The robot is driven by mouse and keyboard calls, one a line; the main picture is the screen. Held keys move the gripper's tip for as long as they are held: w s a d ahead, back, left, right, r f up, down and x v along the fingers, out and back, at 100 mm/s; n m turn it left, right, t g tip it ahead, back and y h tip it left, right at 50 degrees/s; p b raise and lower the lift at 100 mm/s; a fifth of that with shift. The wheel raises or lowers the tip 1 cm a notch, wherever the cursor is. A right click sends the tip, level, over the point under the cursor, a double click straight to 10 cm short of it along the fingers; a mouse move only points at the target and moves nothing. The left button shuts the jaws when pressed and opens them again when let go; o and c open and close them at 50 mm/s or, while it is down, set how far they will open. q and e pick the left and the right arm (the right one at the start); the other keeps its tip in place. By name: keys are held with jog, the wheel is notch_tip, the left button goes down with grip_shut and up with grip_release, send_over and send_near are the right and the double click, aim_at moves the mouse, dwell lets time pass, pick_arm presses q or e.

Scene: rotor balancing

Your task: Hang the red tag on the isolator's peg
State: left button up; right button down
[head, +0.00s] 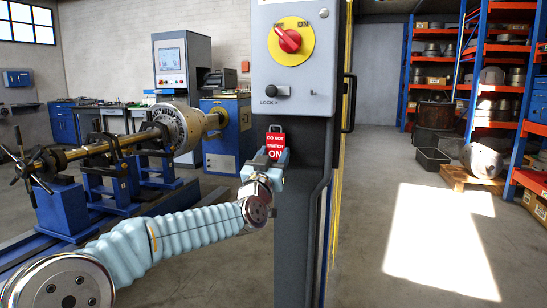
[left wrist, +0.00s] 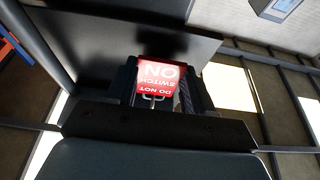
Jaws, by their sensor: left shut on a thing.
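The red tag (head: 276,140), with white lettering "DO NOT SWITCH ON", is upright in front of the dark post below the isolator. My left gripper (head: 268,160) is shut on its lower part. In the left wrist view the tag (left wrist: 157,76) shows upside down between the two fingers (left wrist: 157,92). The isolator (head: 291,55) is a grey box with a red rotary switch (head: 289,40) on a yellow plate. My right gripper is not in view.
The dark post (head: 300,200) carries the isolator, and a black handle (head: 349,103) stands out at its right. A balancing machine with a rotor (head: 180,128) is at the left. Orange and blue shelves (head: 490,85) stand at the right.

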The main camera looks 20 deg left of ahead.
pick_arm(q)
jog(key=o, duration=1)
jog(key=b+v, duration=0.4)
jog(key=v, duration=1)
jog(key=w+d+f+g+h+p, duration=0.1)
jog(key=w+f+g, duration=0.15)
jog(key=f, duration=0.65)
jog(key=w+d+f+g+p, duration=0.1)
jog(key=w+f+g, duration=0.15)
jog(key=f, duration=0.75)
jog(key=s+d+f+g+h, duration=0.1)
jog(key=s+d+f+g, duration=0.15)
jog(key=f, duration=0.85)
jog(key=s+d+f+g, duration=0.15)
jog(key=f+g, duration=0.25)
jog(key=f, duration=0.6)
jog(key=s+d+f+n+g+p, duration=0.1)
jog(key=s+f+g, duration=0.4)
jog(key=s+f, duration=0.6)
jog(key=s+d+f+n+g+h+p, duration=0.1)
jog(key=s+f+g, duration=0.3)
jog(key=s+f, duration=0.7)
jog(key=s, duration=0.4)
jog(key=shift+d+g+p, duration=0.3)
jog(key=shift+d+g, duration=0.05)
jog(key=shift+d, duration=0.05)
jog(key=shift+s, duration=0.1)
